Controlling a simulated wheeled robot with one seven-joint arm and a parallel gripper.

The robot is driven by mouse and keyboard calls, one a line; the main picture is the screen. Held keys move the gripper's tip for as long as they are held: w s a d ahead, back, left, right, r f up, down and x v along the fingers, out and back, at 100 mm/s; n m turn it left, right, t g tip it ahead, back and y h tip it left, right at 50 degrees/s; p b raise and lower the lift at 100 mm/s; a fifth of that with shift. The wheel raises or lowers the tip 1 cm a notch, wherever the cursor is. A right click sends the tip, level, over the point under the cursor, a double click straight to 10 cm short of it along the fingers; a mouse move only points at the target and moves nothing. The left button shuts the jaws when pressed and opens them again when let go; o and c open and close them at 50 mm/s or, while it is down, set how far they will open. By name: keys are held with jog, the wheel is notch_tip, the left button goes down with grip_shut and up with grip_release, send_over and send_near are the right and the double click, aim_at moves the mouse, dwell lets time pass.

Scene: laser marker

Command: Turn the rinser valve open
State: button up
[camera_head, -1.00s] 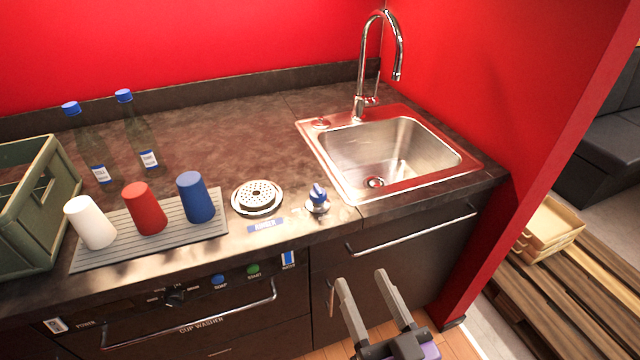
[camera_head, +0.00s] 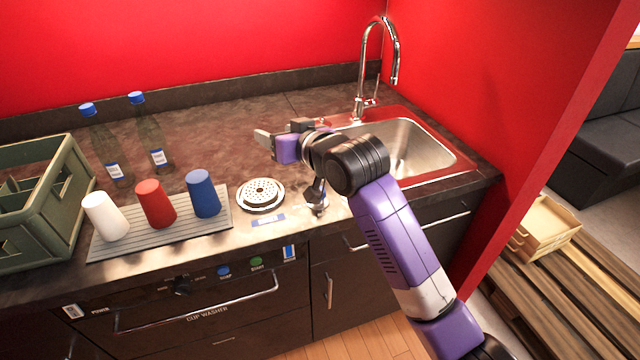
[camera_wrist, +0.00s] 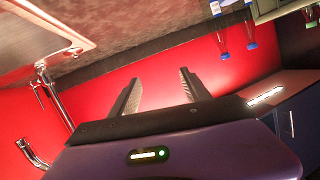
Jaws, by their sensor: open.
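The rinser valve (camera_head: 316,206) is a small knob on a round metal base near the counter's front edge, right of the round perforated rinser plate (camera_head: 260,194). It sits just below my wrist in the head view, looks dark there, and its handle angle is hard to read. My gripper (camera_head: 262,140) is above the counter behind the rinser, pointing left, apart from the valve. The wrist view shows its two fingers (camera_wrist: 160,90) spread with nothing between them. The valve is not seen in the wrist view.
A sink (camera_head: 440,160) with a tall faucet (camera_head: 362,75) is at the right. White, red and blue cups stand on a ribbed mat (camera_head: 225,222) at the left, beside a green crate (camera_head: 70,160). Two bottles (camera_head: 155,145) stand behind. The cup washer (camera_head: 200,318) is below.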

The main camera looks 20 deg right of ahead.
jog(key=w+d+g+h, duration=0.1)
jog(key=d+g+h, duration=0.1)
jog(key=d+g, duration=0.3)
jog(key=s+d+f+m+g+h, duration=0.1)
jog(key=s+d+f+g+h, duration=0.15)
jog(key=s+f+g, duration=0.35)
jog(key=shift+t+y, duration=0.25)
jog(key=shift+t, duration=0.35)
jog(key=shift+s+f+p+x, duration=0.1)
jog(key=shift+s+p+x, duration=0.1)
jog(key=shift+x, duration=1.05)
jog(key=shift+s+f+p+x, duration=0.1)
jog(key=shift+s+p+x, duration=0.05)
jog(key=shift+x, duration=1.1)
jog(key=shift+s+p+x, duration=0.2)
jog(key=shift+x, duration=1.05)
grip_shut()
